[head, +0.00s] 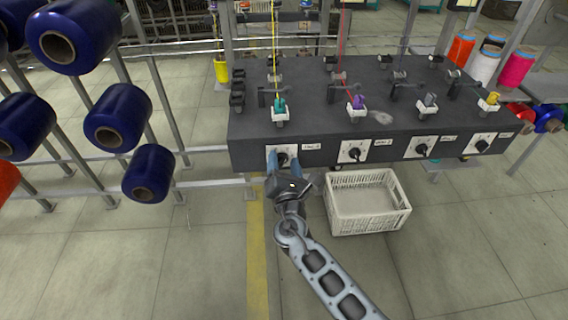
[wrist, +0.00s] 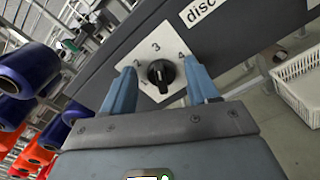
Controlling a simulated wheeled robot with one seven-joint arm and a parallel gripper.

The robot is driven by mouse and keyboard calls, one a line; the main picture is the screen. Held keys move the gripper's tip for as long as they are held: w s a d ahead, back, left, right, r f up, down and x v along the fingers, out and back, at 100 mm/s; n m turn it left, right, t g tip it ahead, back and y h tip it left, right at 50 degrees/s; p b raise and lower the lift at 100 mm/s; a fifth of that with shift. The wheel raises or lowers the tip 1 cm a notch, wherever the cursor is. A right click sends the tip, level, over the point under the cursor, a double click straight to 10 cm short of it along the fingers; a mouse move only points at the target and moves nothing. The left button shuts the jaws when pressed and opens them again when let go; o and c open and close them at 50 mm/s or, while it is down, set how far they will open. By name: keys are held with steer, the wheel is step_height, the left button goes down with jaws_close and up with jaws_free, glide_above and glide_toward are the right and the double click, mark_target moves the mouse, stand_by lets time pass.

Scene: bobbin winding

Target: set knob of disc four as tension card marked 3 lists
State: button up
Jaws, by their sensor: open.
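My gripper (head: 282,165) is at the leftmost dial plate on the front of the dark machine block (head: 375,146). In the wrist view its blue fingers (wrist: 160,80) are open, one on each side of a black knob (wrist: 160,73), with gaps between. The knob sits on a white plate (wrist: 145,55) with numerals 1 to 4 around it. Its pointer looks roughly upright, but its exact numeral is unclear. A label beside it reads "disc" (wrist: 201,11), its number cut off. Further knobs (head: 353,153), (head: 421,150), (head: 482,145) sit to the right. I cannot make out a tension card marked 3.
A white crate (head: 367,226) stands on the floor below the block, right of my arm. Large blue yarn cones (head: 118,117) hang on a rack at the left. Coloured thread guides stand on the block's top. Open floor lies in front.

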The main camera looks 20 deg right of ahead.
steer(key=shift+c, duration=0.4)
steer(key=c, duration=0.9)
steer(key=shift+f+m+b, duration=0.15)
steer(key=shift+m+b, duration=0.15)
steer(key=shift+b, duration=0.1)
steer(key=shift+d+f+m+b, duration=0.1)
steer(key=shift+f+m+b, duration=0.1)
steer(key=shift+m+b, duration=0.8)
steer(key=m+b, duration=0.2)
steer(key=b, duration=0.1)
steer(key=shift+s+f, duration=0.1)
steer(key=m+b, duration=0.4)
steer(key=shift+m, duration=0.3)
steer(key=shift+m+b, duration=1.2)
steer(key=shift+m, duration=0.1)
steer(key=shift+d, duration=0.1)
